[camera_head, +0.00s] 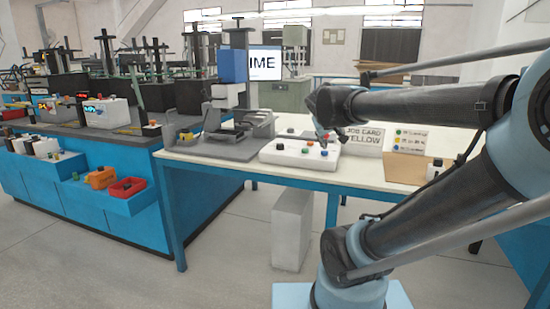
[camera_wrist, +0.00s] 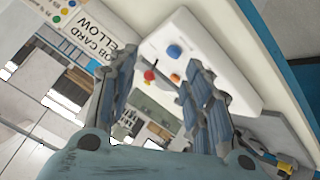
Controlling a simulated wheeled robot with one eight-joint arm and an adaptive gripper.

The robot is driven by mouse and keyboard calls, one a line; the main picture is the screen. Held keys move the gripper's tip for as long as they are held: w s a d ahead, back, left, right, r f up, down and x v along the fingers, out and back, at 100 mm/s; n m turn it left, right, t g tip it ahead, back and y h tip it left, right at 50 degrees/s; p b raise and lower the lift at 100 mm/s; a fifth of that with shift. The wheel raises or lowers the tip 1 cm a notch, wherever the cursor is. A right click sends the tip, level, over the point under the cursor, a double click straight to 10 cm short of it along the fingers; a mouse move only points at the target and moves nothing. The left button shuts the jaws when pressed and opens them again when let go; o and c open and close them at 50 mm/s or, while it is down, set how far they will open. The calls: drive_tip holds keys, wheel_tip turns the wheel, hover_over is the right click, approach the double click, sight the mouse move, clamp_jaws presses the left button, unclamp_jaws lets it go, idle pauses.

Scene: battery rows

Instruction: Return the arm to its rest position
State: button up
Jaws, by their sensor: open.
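My gripper (camera_wrist: 158,80) shows in the wrist view with its two fingers spread apart and nothing between them. In the head view my arm reaches in from the right, and its end hangs over the white worktable (camera_head: 215,160), close to the white button box (camera_head: 285,156). The gripper's fingers are small and partly hidden there. The button box also shows in the wrist view (camera_wrist: 205,45), beyond the fingers, with blue, red and orange buttons. Whether the fingers touch it cannot be told.
A job card reading YELLOW (camera_head: 361,140) stands right of the button box, beside a brown board (camera_head: 405,168). Grey fixtures (camera_head: 240,130) stand on the left. A blue bench (camera_head: 105,205) with bins lies further left. Floor is open in front.

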drive_tip(key=s+f+m+g+y, duration=0.1)
drive_tip(key=s+f+g+y, duration=0.2)
drive_tip(key=s+f, duration=1.8)
drive_tip(key=a+g, duration=0.1)
drive_tip(key=g, duration=0.3)
drive_tip(key=shift+s+f+m+y, duration=0.35)
drive_tip(key=shift+s+m+y, duration=0.05)
drive_tip(key=shift+w+d+f, duration=0.1)
drive_tip(key=shift+w+f, duration=0.1)
drive_tip(key=shift+w, duration=0.25)
